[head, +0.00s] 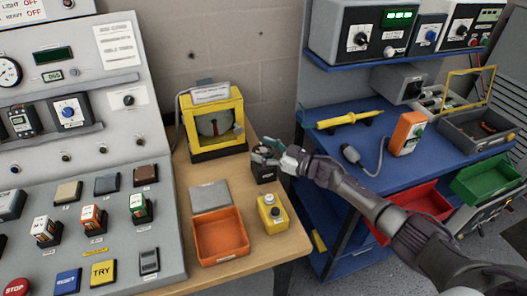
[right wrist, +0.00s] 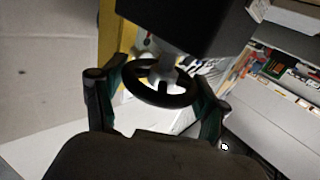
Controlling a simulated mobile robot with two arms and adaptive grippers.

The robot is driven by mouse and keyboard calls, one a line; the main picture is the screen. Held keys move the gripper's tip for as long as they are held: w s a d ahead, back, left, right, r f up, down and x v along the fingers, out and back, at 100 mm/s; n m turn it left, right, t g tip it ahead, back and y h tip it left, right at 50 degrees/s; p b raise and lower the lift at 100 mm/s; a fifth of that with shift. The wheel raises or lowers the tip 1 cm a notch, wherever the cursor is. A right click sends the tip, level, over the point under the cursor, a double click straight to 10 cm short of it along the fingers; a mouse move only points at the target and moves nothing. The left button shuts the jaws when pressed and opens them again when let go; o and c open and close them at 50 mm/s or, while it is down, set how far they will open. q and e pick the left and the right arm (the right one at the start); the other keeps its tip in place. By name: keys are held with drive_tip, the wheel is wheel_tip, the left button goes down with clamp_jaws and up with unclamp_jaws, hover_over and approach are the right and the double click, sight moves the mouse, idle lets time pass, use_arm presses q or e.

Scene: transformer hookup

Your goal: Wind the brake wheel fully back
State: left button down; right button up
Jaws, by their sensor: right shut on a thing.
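The brake wheel is a black spoked ring (right wrist: 160,98) on a short grey hub, seen up close in the right wrist view. It is joined to a dark box (right wrist: 190,25), which also shows in the head view (head: 264,174) on the wooden bench. My right gripper (head: 276,158) reaches in from the right. In the right wrist view its two fingers (right wrist: 158,92) stand on opposite sides of the wheel rim, shut on it. In the head view the fingers partly hide the wheel, and its turn angle cannot be read. My left gripper is not in view.
An orange tray (head: 220,237), a grey plate (head: 209,195) and a yellow button box (head: 272,214) lie in front. A sloped control panel (head: 110,235) is at left, a blue workbench (head: 345,150) at right.

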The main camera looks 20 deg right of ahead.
idle(0.3)
drive_tip(key=o, duration=1.2)
drive_tip(key=v, duration=1.2)
